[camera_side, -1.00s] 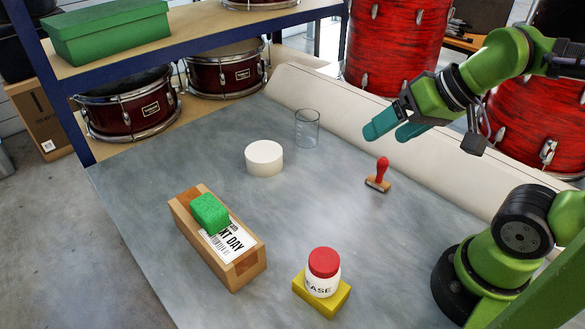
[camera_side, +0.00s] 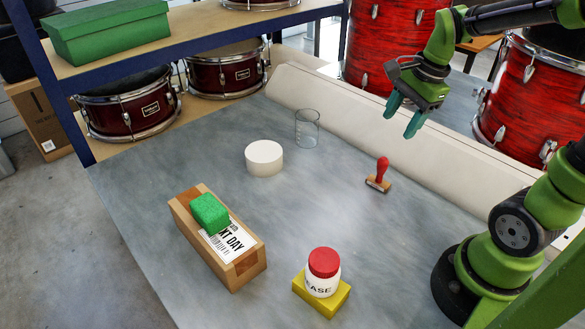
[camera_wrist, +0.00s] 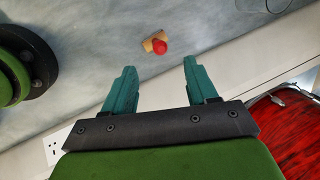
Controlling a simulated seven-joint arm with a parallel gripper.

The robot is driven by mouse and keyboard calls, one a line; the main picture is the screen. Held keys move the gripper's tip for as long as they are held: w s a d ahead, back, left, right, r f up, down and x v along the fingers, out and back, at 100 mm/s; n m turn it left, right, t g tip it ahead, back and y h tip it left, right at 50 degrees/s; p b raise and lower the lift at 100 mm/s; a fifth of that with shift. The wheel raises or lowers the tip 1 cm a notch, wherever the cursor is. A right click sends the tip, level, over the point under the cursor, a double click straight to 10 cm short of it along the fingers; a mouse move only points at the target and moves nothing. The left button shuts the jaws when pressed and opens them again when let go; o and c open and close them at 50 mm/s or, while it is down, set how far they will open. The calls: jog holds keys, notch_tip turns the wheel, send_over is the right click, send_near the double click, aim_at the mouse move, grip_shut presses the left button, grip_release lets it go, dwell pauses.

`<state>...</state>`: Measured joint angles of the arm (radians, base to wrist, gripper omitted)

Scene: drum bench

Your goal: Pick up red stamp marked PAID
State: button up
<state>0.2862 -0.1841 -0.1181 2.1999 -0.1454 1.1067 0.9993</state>
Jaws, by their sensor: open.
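The red stamp (camera_side: 382,170) stands upright on the grey bench, its red handle above a wooden base. No PAID marking can be read. It also shows in the wrist view (camera_wrist: 159,46), seen from above, beyond the fingertips and roughly between their lines. My gripper (camera_side: 401,124) is open and empty, with teal fingers pointing down. It is above the bench, up and slightly right of the stamp in the side view, and apart from it. In the wrist view both fingers of the gripper (camera_wrist: 160,64) are spread wide.
A white round block (camera_side: 264,158) and a clear beaker (camera_side: 307,128) stand left of the stamp. A wooden box (camera_side: 236,265) with a green block (camera_side: 209,212) and a red-lidded jar (camera_side: 323,272) on a yellow block (camera_side: 318,305) are nearer. A pale raised edge (camera_side: 350,125) runs behind.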

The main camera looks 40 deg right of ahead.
jog(key=d+m, duration=0.2)
jog(key=m, duration=0.2)
jog(key=m+g, duration=0.1)
jog(key=m, duration=0.5)
send_near(379, 174)
jog(key=f, duration=0.3)
jog(key=w+f, duration=0.1)
jog(key=f, duration=0.5)
jog(key=shift+w+d+f, duration=0.15)
jog(key=shift+w+d, duration=0.05)
jog(key=shift+w, duration=0.05)
jog(key=c, duration=1.1)
